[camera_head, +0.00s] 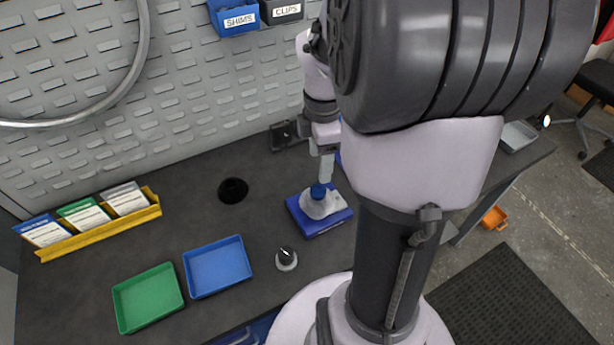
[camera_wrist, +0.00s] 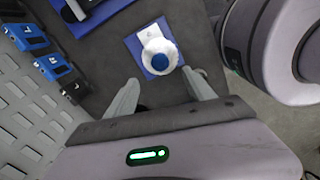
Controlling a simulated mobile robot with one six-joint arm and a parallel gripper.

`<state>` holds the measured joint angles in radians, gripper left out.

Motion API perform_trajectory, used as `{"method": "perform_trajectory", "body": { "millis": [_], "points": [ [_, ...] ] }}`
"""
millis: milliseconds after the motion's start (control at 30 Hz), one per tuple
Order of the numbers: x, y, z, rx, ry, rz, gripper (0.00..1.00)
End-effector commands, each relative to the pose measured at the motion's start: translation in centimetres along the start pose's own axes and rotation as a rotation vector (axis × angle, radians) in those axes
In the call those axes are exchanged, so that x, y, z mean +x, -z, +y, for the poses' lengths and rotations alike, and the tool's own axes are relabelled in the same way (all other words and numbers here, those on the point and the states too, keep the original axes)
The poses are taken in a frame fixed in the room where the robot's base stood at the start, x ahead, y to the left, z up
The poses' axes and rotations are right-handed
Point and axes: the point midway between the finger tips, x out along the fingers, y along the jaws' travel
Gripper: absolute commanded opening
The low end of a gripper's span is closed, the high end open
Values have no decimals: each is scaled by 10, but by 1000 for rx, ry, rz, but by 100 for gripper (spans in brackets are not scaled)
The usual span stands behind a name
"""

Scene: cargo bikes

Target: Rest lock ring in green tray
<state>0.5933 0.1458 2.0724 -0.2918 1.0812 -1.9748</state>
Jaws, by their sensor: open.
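The green tray (camera_head: 147,298) lies empty on the dark bench at the lower left in the head view. A round blue piece (camera_head: 318,191) sits on a white round part (camera_head: 322,205) on a blue block (camera_head: 321,222); it may be the lock ring, but I cannot tell for sure. In the wrist view the blue piece (camera_wrist: 160,61) shows just beyond the fingertips, with the white part around it. My gripper (camera_wrist: 160,76) is open, with nothing between its fingers. In the head view my gripper (camera_head: 325,172) is above the blue piece, far right of the green tray.
An empty blue tray (camera_head: 217,266) stands right of the green tray. A small grey part with a black knob (camera_head: 287,258) is beside it. A black round object or opening (camera_head: 233,190) is mid-bench. A yellow card rack (camera_head: 100,225) stands at left, before a grey slotted panel (camera_head: 190,110).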

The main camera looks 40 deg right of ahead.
Motion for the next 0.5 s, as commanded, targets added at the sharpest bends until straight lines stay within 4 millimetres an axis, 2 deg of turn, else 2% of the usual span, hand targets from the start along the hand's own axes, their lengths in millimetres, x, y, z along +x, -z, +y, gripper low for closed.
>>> {"method": "perform_trajectory", "body": {
  "millis": [33,200,333,500],
  "points": [
    [20,0,-1,-1,3,0,62],
    [64,0,-1,0,3,0,62],
    [88,0,0,0,1,0,62],
    [101,0,0,1,0,0,62]
  ]
}}
